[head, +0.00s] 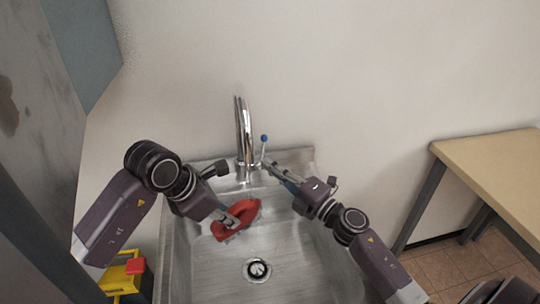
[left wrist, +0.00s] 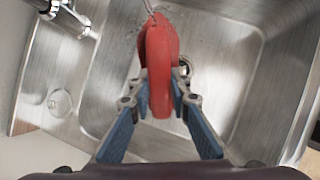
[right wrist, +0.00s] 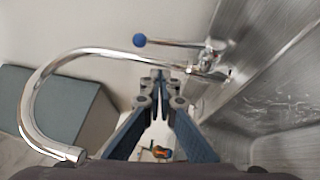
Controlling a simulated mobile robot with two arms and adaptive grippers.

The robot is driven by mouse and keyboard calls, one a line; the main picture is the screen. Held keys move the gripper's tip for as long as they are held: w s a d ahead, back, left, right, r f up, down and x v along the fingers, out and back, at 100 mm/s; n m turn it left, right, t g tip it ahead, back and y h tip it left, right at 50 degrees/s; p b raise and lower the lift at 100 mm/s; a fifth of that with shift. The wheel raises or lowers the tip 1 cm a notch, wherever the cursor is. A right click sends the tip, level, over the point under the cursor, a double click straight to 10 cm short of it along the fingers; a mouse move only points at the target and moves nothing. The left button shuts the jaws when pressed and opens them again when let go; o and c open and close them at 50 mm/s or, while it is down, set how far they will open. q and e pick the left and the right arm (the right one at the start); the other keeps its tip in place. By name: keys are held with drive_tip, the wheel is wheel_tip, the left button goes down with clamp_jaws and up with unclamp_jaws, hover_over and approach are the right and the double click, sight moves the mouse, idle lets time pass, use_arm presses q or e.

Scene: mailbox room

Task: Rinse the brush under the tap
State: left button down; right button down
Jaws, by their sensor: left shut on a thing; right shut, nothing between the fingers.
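The red brush (head: 246,212) is over the sink basin (head: 300,262), below the tap (head: 243,132). My left gripper (head: 232,218) is shut on it; the left wrist view shows the red brush (left wrist: 158,55) between the fingertips. A thin stream with droplets shows at the brush's far end in that view, so water seems to run onto it. My right gripper (head: 270,166) is shut and empty beside the tap base. The tap lever with its blue knob (head: 264,138) stands close by, also in the right wrist view (right wrist: 139,40). The brush's bristles cannot be made out.
The drain (head: 257,269) at the basin's bottom is uncovered. A yellow bucket-like object with a red part (head: 127,275) stands left of the sink. A wooden table (head: 500,160) is at the right. A wall is close behind the tap.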

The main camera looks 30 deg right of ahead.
drive_tip(key=w, duration=0.1)
drive_tip(key=w+d, duration=0.1)
drive_tip(key=w, duration=0.1)
drive_tip(key=shift+w+d+r, duration=0.25)
drive_tip(key=shift+d+r, duration=0.1)
drive_tip(key=shift+d, duration=0.05)
drive_tip(key=shift+w+r, duration=0.1)
drive_tip(key=shift+w+d+r, duration=0.15)
drive_tip(key=shift+w+d, duration=0.1)
drive_tip(key=shift+w, duration=0.25)
approach(264, 147)
drive_tip(key=s, duration=0.3)
drive_tip(key=s+a, duration=0.1)
drive_tip(key=s, duration=0.1)
drive_tip(key=shift+s, duration=0.4)
